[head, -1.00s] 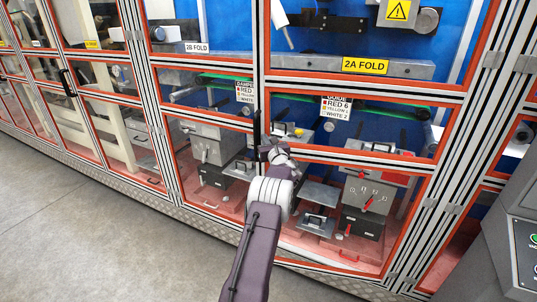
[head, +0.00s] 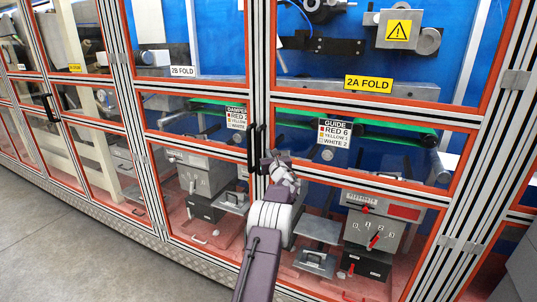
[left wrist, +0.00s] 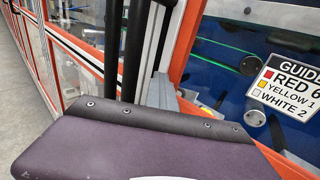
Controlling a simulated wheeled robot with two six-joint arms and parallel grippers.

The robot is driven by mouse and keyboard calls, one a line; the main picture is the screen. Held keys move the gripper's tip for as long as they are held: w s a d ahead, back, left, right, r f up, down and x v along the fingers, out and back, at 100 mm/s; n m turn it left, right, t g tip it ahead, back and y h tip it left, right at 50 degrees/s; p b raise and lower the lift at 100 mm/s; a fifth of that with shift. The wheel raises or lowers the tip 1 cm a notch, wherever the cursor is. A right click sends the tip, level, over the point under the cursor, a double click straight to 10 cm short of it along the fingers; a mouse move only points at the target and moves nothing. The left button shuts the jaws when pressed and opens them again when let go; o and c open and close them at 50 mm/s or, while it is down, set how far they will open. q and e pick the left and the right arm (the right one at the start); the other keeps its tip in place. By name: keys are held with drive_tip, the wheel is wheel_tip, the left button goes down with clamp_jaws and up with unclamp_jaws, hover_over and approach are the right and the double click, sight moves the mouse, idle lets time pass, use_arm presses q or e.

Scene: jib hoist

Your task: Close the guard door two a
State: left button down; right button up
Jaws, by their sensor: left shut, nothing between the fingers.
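Guard door 2A is the orange-framed clear door with the yellow 2A FOLD label (head: 369,83) and the GUIDE sign (head: 335,132). It looks shut or nearly so in the head view; I cannot tell whether a small gap is left at its edge. Two upright black handles (head: 256,148) stand side by side where doors 2B and 2A meet; they also show large in the left wrist view (left wrist: 133,50). My left gripper (head: 272,164) is shut and empty, just right of the handles at door 2A's left edge. Contact is unclear. My right gripper is out of view.
Door 2B with its white 2B FOLD label (head: 181,71) is on the left, with more framed doors beyond. A grey panel (head: 522,270) stands at the lower right. The grey floor (head: 75,245) is clear at the lower left.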

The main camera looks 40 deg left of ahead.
use_arm(q)
wheel_tip(320, 180, up, 2)
drive_tip(key=shift+w+d+r+t, duration=0.1)
drive_tip(key=shift+r+t, duration=0.15)
drive_tip(key=shift+t, duration=0.05)
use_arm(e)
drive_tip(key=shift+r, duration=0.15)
use_arm(q)
drive_tip(key=shift+d+f+b, duration=0.1)
drive_tip(key=shift+f+b, duration=0.25)
drive_tip(key=shift+b, duration=0.05)
drive_tip(key=f+b+v, duration=0.1)
drive_tip(key=b+v, duration=0.3)
drive_tip(key=v, duration=0.4)
drive_tip(key=shift+s+d+f, duration=0.3)
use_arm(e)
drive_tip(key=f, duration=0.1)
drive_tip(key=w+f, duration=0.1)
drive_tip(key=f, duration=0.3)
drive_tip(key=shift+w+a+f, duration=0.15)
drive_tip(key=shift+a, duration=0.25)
